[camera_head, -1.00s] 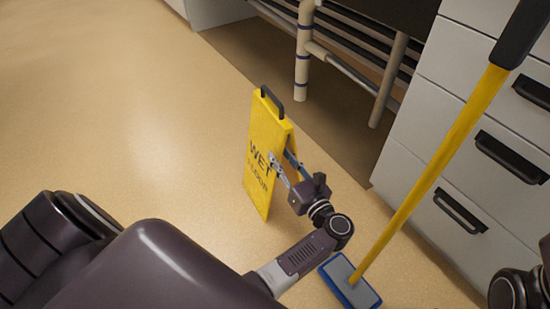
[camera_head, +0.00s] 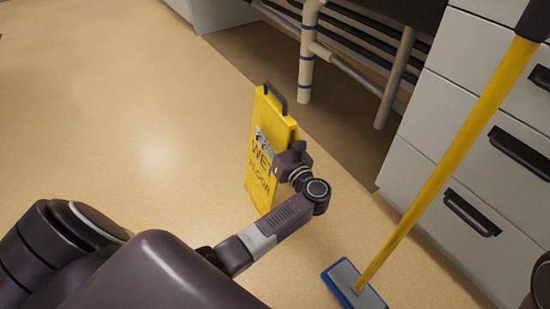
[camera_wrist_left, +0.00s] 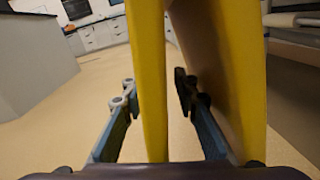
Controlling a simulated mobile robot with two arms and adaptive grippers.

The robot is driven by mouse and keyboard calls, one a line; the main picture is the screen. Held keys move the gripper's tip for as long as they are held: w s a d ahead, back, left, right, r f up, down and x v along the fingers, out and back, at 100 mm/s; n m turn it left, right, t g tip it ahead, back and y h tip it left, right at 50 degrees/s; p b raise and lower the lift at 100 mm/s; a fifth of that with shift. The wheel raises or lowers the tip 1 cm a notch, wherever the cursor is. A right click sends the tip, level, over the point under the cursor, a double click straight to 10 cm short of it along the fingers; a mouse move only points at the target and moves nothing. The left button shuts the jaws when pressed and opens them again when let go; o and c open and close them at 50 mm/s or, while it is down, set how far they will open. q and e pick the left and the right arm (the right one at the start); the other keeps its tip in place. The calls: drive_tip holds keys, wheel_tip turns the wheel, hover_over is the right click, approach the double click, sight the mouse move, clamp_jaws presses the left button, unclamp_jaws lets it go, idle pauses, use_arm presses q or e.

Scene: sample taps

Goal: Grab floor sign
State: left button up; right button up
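The yellow floor sign (camera_head: 262,187) stands upright on the floor, with "WET FLOOR" lettering and a dark handle on top. In the left wrist view its front panel (camera_wrist_left: 151,90) is seen edge-on, and the other panel (camera_wrist_left: 232,75) spreads away to the right. My left gripper (camera_head: 268,142) is at the sign's upper half. Its fingers (camera_wrist_left: 158,104) are open, one on each side of the front panel, with visible gaps. The far finger is hidden behind the panel in the head view.
A mop (camera_head: 440,170) with a yellow handle and blue head stands right of the sign, before white drawers (camera_head: 440,125). A table frame with pipe legs (camera_head: 307,60) is behind the sign. The floor to the left is clear.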

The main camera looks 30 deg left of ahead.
use_arm(q)
clamp_jaws()
idle(0.3)
drive_tip(key=shift+r, duration=0.1)
